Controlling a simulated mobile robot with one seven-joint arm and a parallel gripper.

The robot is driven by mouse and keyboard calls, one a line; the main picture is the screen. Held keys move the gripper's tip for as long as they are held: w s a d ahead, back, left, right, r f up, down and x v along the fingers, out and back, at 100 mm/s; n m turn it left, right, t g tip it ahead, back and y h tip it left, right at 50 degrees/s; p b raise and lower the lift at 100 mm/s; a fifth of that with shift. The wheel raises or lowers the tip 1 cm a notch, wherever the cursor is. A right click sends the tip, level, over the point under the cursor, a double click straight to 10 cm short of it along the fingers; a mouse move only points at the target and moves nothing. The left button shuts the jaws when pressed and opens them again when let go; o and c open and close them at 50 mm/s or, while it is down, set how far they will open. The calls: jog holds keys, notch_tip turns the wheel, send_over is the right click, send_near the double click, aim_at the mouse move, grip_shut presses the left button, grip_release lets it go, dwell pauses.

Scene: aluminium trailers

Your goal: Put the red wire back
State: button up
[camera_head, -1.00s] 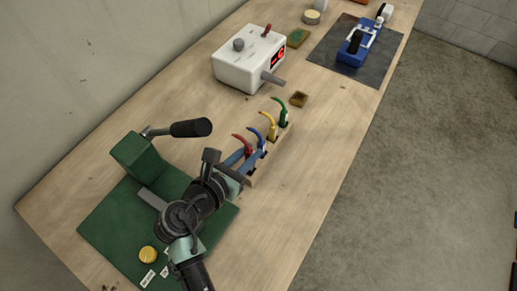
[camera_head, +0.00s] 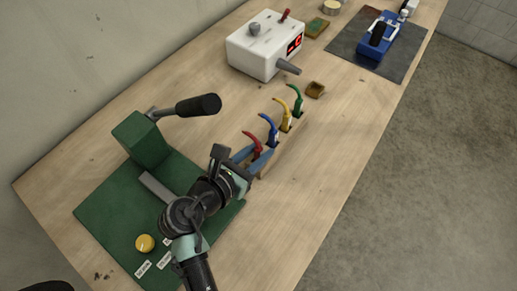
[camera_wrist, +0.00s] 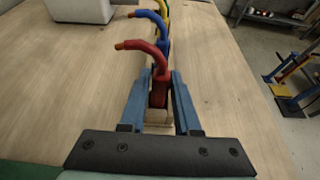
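The red wire (camera_head: 252,142) stands at the near end of a row of coloured wires in a wooden rack (camera_wrist: 158,118). In the wrist view the red wire (camera_wrist: 158,72) is upright, its bent top pointing left, and its lower end appears to sit at the rack's near slot. My gripper (camera_head: 251,160) is at the rack, with its blue fingers on both sides of the red wire's lower part. In the wrist view my gripper (camera_wrist: 160,88) appears open, with narrow gaps between fingers and wire. The exact seating of the wire is partly hidden.
Blue (camera_head: 269,128), yellow (camera_head: 284,117) and green (camera_head: 296,99) wires stand farther along the row. A green lever device (camera_head: 142,138) stands left. The table right of the rack is clear.

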jog(key=shift+o, duration=1.3)
jog(key=shift+r, duration=0.1)
jog(key=v, duration=1.2)
